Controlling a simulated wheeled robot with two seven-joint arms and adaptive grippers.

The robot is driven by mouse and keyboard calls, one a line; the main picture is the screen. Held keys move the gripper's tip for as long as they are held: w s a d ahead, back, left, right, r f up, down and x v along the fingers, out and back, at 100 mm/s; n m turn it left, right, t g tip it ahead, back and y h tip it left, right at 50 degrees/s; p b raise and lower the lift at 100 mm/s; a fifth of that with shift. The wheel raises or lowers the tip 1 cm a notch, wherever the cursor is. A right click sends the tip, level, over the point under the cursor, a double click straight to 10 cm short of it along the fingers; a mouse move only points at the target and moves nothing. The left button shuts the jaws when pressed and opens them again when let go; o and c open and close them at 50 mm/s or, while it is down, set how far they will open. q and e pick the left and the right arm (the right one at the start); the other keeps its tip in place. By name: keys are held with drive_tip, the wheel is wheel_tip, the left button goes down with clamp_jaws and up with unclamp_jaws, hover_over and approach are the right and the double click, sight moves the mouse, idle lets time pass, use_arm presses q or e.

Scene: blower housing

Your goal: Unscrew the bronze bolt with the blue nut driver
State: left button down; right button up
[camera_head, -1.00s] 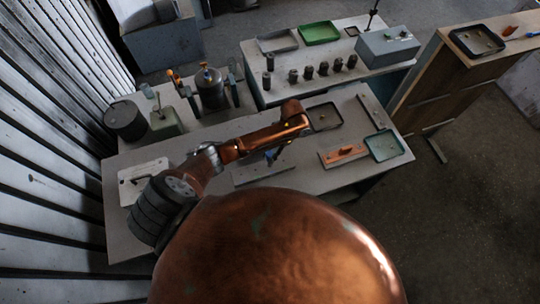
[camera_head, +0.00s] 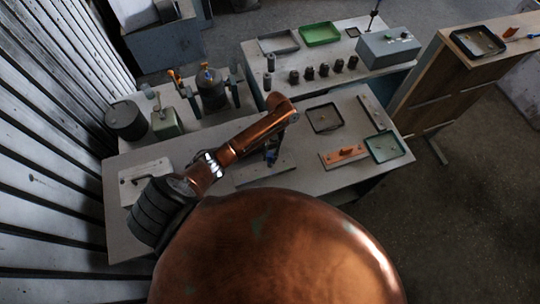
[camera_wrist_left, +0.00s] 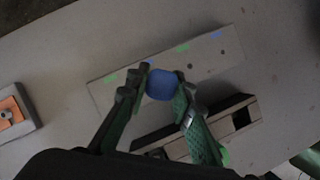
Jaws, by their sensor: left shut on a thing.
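My left gripper (camera_wrist_left: 162,78) is shut on the blue nut driver (camera_wrist_left: 160,85), with a green finger on each side of its rounded blue handle. In the head view the left gripper (camera_head: 273,150) is small and dark, above a long grey rack (camera_head: 265,170). The driver is over or in this rack (camera_wrist_left: 215,55); I cannot tell whether its tip is in a hole. An orange piece on a grey base (camera_head: 343,153) lies to the right and has a small bolt-like part on top. It also shows at the left edge of the wrist view (camera_wrist_left: 12,112). The bolt's colour is unclear.
A dark tray (camera_head: 324,117) and a green-edged tray (camera_head: 386,146) lie on the grey table. A slotted dark block (camera_wrist_left: 235,118) is beside the rack. Pots and a row of dark cylinders stand behind. Bare table lies between the rack and the orange piece.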

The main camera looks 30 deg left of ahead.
use_arm(q)
drive_tip(key=shift+r, duration=0.1)
drive_tip(key=shift+a+r, duration=0.1)
drive_tip(key=shift+r, duration=3.8)
